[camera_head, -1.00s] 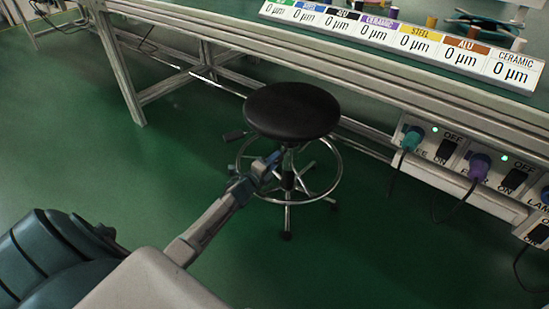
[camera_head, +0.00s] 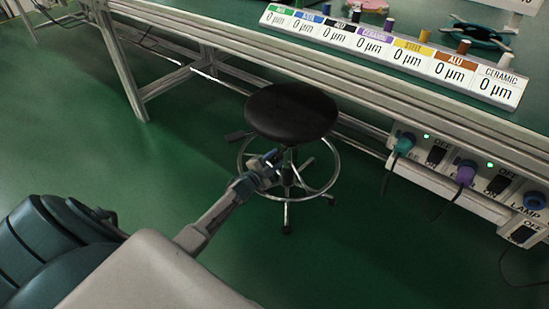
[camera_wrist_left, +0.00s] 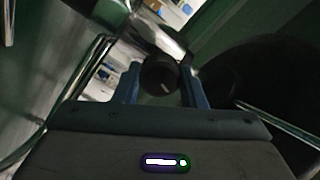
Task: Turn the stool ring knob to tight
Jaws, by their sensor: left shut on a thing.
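The stool (camera_head: 292,116) has a round black seat on a chrome column, with a chrome foot ring (camera_head: 334,176) around it. My left gripper (camera_head: 272,160) reaches in under the seat's near left side, beside the column. In the left wrist view, its two blue fingers (camera_wrist_left: 160,84) are closed on both sides of a round dark knob (camera_wrist_left: 158,72) with a small pale mark on its face. The knob is hard to make out in the head view, where the gripper covers it. My right gripper is not in view.
A long workbench (camera_head: 215,32) stands behind the stool, with a row of material labels (camera_head: 400,55). Below its right part is a socket strip with a teal plug (camera_head: 405,143) and a purple plug (camera_head: 466,173). Green floor is open at the left and front.

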